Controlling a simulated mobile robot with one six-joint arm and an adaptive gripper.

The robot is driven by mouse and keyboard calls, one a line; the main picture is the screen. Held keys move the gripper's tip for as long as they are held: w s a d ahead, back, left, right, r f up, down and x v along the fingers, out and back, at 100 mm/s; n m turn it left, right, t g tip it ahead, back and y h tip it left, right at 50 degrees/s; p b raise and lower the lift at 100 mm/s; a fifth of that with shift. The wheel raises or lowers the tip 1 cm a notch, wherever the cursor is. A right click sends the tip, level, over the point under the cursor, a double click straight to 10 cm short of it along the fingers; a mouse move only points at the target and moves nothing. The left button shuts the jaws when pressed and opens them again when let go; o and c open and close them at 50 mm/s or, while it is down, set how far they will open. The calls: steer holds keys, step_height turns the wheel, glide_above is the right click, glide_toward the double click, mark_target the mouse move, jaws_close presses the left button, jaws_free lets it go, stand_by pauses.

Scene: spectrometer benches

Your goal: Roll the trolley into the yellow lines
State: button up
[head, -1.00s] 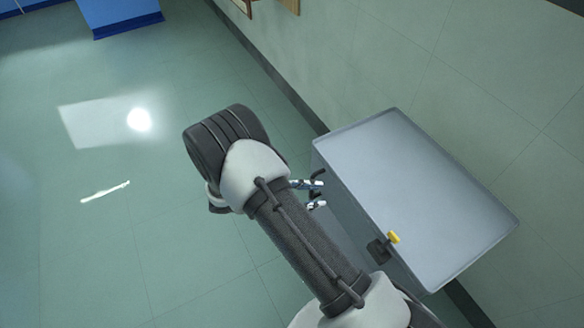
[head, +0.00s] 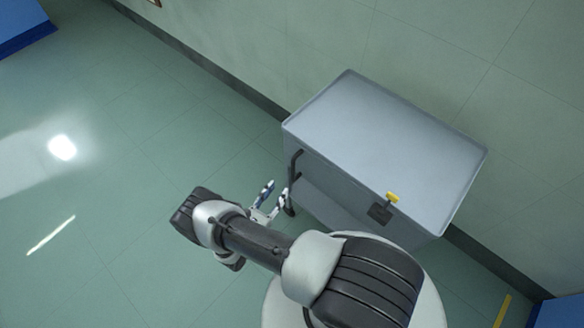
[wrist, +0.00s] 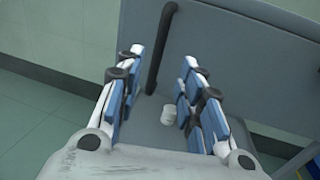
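The grey trolley (head: 385,130) stands against the wall at the right in the head view, with a flat top and a lower shelf. Its dark upright handle (head: 294,166) is on its left end. A yellow-tipped lever (head: 392,197) sits on its front side. My gripper (head: 277,190) is open beside the handle, apart from it as far as I can tell. In the wrist view the handle (wrist: 161,50) shows beyond and between the open fingers (wrist: 160,85). A piece of yellow line (head: 503,310) shows on the floor at the lower right.
The wall (head: 440,50) runs behind the trolley. A small whitish cylinder (wrist: 169,115) shows between the fingers in the wrist view, apparently on the lower shelf. Blue furniture (head: 560,312) stands at the lower right corner and more at the upper left (head: 22,22). The floor at left is clear.

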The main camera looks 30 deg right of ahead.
mark_target(292, 170)
steer(key=b+x, duration=0.1)
steer(key=x, duration=1.1)
steer(key=shift+a, duration=0.1)
jaws_close()
